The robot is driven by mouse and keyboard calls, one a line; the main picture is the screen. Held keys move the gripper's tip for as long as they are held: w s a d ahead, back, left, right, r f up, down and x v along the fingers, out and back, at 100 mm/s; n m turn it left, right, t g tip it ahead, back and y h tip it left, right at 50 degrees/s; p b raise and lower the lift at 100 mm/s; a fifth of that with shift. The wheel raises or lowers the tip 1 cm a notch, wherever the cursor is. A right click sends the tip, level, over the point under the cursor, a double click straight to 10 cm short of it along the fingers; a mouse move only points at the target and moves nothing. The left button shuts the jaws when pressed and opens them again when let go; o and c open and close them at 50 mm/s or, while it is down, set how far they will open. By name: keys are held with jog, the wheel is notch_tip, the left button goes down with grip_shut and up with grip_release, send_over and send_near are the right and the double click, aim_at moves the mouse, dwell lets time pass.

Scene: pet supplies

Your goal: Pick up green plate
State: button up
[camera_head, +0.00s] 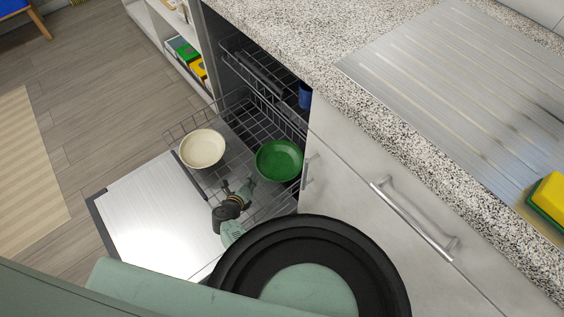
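The green plate (279,161) is round with a raised rim, like a shallow bowl. It lies in the pulled-out lower rack (228,136) of an open dishwasher, on the right side near the cabinet front. My gripper (238,184) is over the rack, to the left of and a little nearer than the plate. Its two small fingers look spread apart with nothing between them. A gap shows between the gripper and the plate, though its height above the rack is hard to tell.
A cream bowl (202,148) sits in the rack left of the green plate. A blue cup (305,95) stands further inside. The dishwasher door (160,215) lies open below. A speckled counter (300,40) and handled cabinet front (385,225) bound the right side.

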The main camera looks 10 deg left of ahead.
aim_at(259, 168)
jog(key=b+x, duration=0.7)
jog(key=x, duration=0.2)
jog(key=shift+w+f, duration=0.25)
jog(key=shift+f, duration=0.1)
jog(key=shift+w, duration=0.45)
grip_shut()
